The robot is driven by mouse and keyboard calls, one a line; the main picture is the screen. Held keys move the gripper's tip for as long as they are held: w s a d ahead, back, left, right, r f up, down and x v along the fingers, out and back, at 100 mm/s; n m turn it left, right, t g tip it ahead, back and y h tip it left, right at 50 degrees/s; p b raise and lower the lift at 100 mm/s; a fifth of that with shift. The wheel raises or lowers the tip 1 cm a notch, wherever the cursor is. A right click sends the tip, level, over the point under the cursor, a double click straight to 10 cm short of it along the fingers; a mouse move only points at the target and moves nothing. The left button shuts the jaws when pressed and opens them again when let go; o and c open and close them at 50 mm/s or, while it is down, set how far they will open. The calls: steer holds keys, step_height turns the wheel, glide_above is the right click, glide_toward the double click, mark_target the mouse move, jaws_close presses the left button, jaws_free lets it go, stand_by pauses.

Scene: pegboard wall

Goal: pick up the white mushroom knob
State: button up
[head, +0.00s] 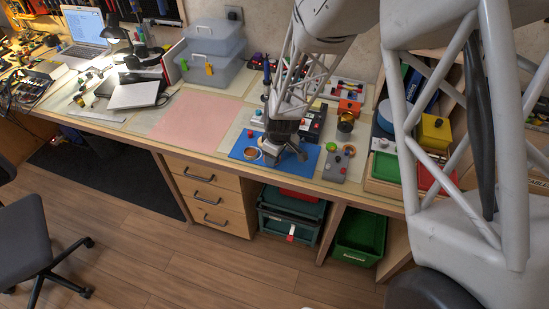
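My gripper (285,155) is low over a blue mat (240,150) near the front edge of the workbench. Its fingers are small and dark here, and I cannot tell whether they are open or shut or hold anything. I cannot make out the white mushroom knob for certain. A small whitish round piece (383,142) shows at the green-lined tray on the right, but its shape is too small to name. The gripper hides part of the mat.
A round brass-coloured piece (252,153) lies on the mat. Clear plastic bins (212,50) are behind left. A yellow box (435,132) stands right. The pink sheet (200,120) is bare.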

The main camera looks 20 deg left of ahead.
steer(key=shift+c, duration=0.5)
jaws_close()
steer(key=shift+r, duration=0.1)
steer(key=shift+r, duration=1.75)
steer(key=s+d+r, duration=0.1)
steer(key=s+d, duration=0.8)
steer(key=s, duration=0.4)
steer(key=shift+s+r, duration=0.15)
